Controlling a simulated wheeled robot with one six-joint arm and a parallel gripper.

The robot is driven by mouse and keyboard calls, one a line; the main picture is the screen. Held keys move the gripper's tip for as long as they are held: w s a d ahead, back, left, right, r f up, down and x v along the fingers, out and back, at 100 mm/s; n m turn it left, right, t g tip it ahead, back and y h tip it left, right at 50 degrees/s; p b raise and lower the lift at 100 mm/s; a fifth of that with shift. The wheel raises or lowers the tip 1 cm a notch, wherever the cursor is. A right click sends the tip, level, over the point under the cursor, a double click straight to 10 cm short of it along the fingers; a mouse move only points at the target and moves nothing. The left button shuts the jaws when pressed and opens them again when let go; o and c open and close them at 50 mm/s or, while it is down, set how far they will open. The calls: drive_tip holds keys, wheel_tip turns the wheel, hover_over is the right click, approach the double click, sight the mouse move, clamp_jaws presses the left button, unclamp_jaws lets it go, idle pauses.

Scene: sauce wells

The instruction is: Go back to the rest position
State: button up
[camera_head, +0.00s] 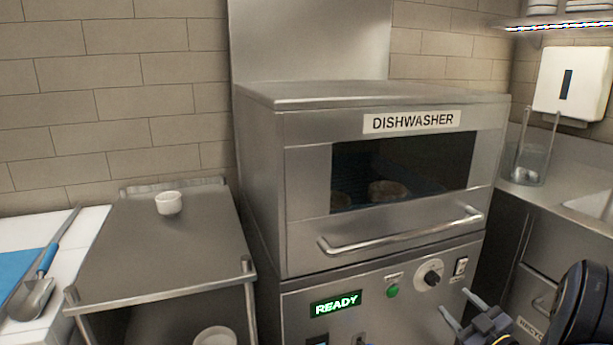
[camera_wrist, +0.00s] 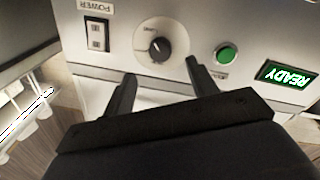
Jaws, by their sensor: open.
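My gripper (camera_head: 462,318) shows at the bottom right of the head view, in front of the dishwasher's lower panel. In the wrist view my gripper (camera_wrist: 158,82) is open and empty, its two fingers pointing toward the control panel. The dishwasher (camera_head: 300,180) is a steel unit with its door closed. Dishes show dimly behind its dark window. Its panel has a lit READY display (camera_head: 336,304), a green button (camera_head: 392,291), a black knob (camera_head: 432,278) and a power switch (camera_head: 461,266). The panel appears upside down in the wrist view.
A steel side table (camera_head: 165,245) with a small white cup (camera_head: 169,203) stands left of the dishwasher; another white cup (camera_head: 215,337) sits below. A scoop (camera_head: 36,290) lies at far left. A clear container (camera_head: 530,163) stands on the right counter. The door handle (camera_head: 400,231) juts out.

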sight(436, 280)
drive_tip(key=b+x, duration=0.1)
drive_tip(key=x, duration=0.6)
drive_tip(key=shift+w+a, duration=0.25)
drive_tip(key=shift+w, duration=0.1)
drive_tip(key=shift+d+f+n+b, duration=0.1)
drive_tip(key=shift+f+n+b, duration=0.05)
drive_tip(key=shift+n+b, duration=0.35)
drive_tip(key=n+b, duration=0.3)
drive_tip(key=n, duration=0.1)
drive_tip(key=shift+s+d+n, duration=0.1)
drive_tip(key=shift+n, duration=0.3)
drive_tip(key=n+b, duration=0.3)
drive_tip(key=n, duration=0.4)
drive_tip(key=shift+y, duration=0.4)
drive_tip(key=n, duration=0.2)
drive_tip(key=n+b, duration=0.1)
drive_tip(key=n, duration=0.1)
drive_tip(key=n+b, duration=0.1)
drive_tip(key=n, duration=0.1)
drive_tip(key=shift+d+r+n, duration=0.1)
drive_tip(key=shift+r+n, duration=0.15)
drive_tip(key=shift+n, duration=0.05)
drive_tip(key=n, duration=0.3)
drive_tip(key=n+b, duration=0.1)
drive_tip(key=n, duration=0.2)
drive_tip(key=shift+r+g+y, duration=0.15)
drive_tip(key=shift+g+y, duration=0.15)
drive_tip(key=shift+y, duration=0.1)
